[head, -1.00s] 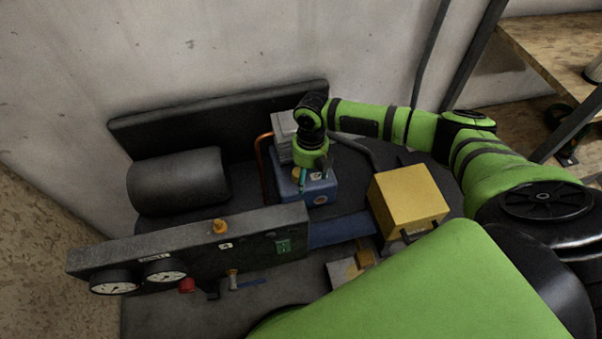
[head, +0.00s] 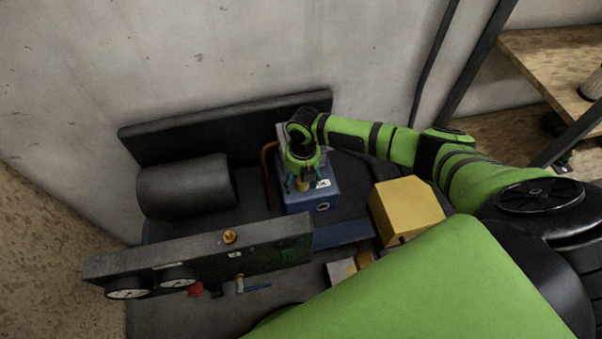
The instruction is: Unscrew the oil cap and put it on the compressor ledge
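The blue compressor block (head: 296,204) stands near the middle, below the back wall. A small yellow-brass cap (head: 304,185) shows on its top, partly hidden by my gripper; I take it to be the oil cap. My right gripper (head: 304,181) points down over it, with teal fingertips spread on either side. It looks open, and I cannot tell whether a finger touches the cap. A grey panel (head: 200,262) with a flat top edge runs along the front, possibly the ledge. My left gripper is not in view.
A black cylinder (head: 186,187) lies to the left. A yellow box (head: 405,211) stands to the right. A copper pipe (head: 267,175) rises beside the block. A wooden shelf (head: 550,60) is at far right.

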